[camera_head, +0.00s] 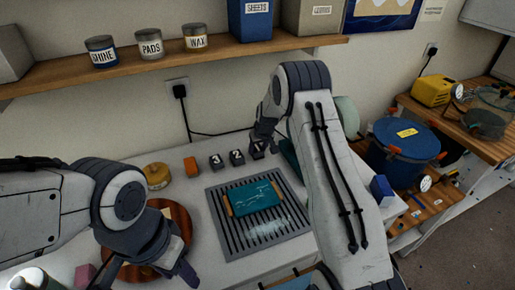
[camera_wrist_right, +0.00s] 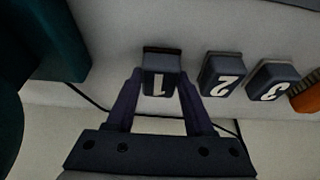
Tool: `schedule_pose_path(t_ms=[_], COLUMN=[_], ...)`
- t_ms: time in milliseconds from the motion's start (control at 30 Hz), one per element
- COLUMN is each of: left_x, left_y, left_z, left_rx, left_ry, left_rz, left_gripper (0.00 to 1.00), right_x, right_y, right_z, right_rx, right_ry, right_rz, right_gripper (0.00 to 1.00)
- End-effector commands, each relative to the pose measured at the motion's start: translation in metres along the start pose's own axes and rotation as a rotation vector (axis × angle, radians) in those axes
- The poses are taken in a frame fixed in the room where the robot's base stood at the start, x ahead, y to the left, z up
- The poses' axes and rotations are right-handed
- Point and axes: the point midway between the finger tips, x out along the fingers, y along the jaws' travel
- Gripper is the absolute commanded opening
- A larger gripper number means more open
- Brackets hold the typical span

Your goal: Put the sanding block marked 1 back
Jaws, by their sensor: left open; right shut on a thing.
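The sanding block marked 1 (camera_wrist_right: 160,84) is dark with a white number and sits between the fingers of my right gripper (camera_wrist_right: 156,98) in the right wrist view. The gripper is shut on it. In the head view the right gripper (camera_head: 258,146) reaches down at the back of the table, and the block is partly hidden by the fingers. The block is in line with the blocks marked 2 (camera_wrist_right: 221,74) and 3 (camera_wrist_right: 271,80); I cannot tell whether it touches the table. My left gripper (camera_head: 180,272) is open and empty at the front left, near a round wooden board (camera_head: 176,214).
A grooved grey mat (camera_head: 236,242) with a teal slab (camera_head: 252,196) lies in front of the blocks. An orange block (camera_head: 191,166) and a yellow tin (camera_head: 157,176) stand left of block 3. A dark teal object (camera_wrist_right: 50,40) stands beside the right gripper. A shelf (camera_head: 150,70) runs above.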

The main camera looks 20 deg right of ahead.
Motion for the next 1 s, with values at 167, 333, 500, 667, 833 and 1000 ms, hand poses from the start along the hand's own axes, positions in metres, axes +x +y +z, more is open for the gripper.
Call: schedule_pose_path(t_ms=[167,333,500,667,833,1000], left_x=[-0.002,0.001,0.001,0.001,-0.002,0.004], left_y=[0.0,0.0,0.0,0.0,0.0,0.0], left_z=[0.0,0.0,0.0,0.0,0.0,0.0], left_rx=[0.0,0.0,0.0,0.0,0.0,0.0], left_ry=[0.0,0.0,0.0,0.0,0.0,0.0], left_rz=[0.0,0.0,0.0,0.0,0.0,0.0], left_gripper=[0.5,0.5,0.5,0.5,0.5,0.5], right_x=[0.005,0.007,0.007,0.007,0.004,-0.014], right_y=[0.0,0.0,0.0,0.0,0.0,0.001], right_z=[0.001,0.002,0.003,0.003,0.001,0.0], right_rx=[0.0,0.0,0.0,0.0,0.0,0.0], right_ry=[0.003,0.003,0.002,0.002,0.002,0.005], right_rz=[0.001,0.001,0.001,0.001,0.001,0.001], right_gripper=[0.01,0.01,0.83,0.83,0.83,0.83])
